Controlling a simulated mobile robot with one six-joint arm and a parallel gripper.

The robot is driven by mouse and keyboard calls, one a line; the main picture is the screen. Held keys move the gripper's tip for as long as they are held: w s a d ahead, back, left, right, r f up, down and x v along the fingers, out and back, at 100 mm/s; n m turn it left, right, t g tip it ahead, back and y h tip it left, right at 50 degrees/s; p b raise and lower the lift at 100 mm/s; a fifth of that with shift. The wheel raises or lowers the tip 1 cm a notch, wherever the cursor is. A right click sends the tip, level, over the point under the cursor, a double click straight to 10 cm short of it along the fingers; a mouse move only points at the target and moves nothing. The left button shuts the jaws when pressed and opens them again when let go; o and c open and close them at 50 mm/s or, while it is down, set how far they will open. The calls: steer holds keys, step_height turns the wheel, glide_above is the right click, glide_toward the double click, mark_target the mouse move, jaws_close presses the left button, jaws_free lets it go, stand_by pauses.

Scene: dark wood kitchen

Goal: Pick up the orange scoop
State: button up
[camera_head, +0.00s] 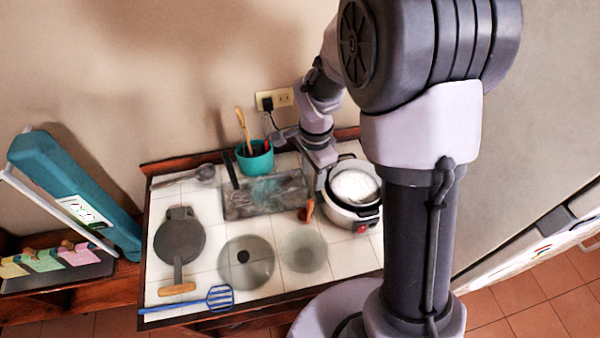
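A small orange-brown scoop (307,211) lies on the white tiled counter (207,208), just left of the rice cooker. It is small in this view and its exact shape is hard to make out. My gripper (316,172) is above the back of the counter, beside the upper left of the rice cooker and farther back than the scoop. It appears apart from the scoop. Its fingers are too small and partly hidden to tell whether they are open or shut.
The open rice cooker (353,222) stands right of the scoop. A dark tray (262,197) lies left, with a teal utensil pot (255,160) behind. A glass lid (247,262), clear bowl (304,252), dark pan (179,242) and blue slotted spatula (200,301) lie in front and left.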

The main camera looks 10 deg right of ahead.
mark_target(311, 200)
step_height(311, 200, down, 10)
steer(key=shift+f+b, duration=0.15)
steer(key=shift+b, duration=0.15)
steer(key=f, duration=0.2)
steer(key=w+f, duration=0.1)
steer(key=f, duration=0.2)
steer(key=shift+f, duration=0.15)
steer(key=shift+s, duration=0.1)
steer(key=shift+c, duration=1.3)
jaws_close()
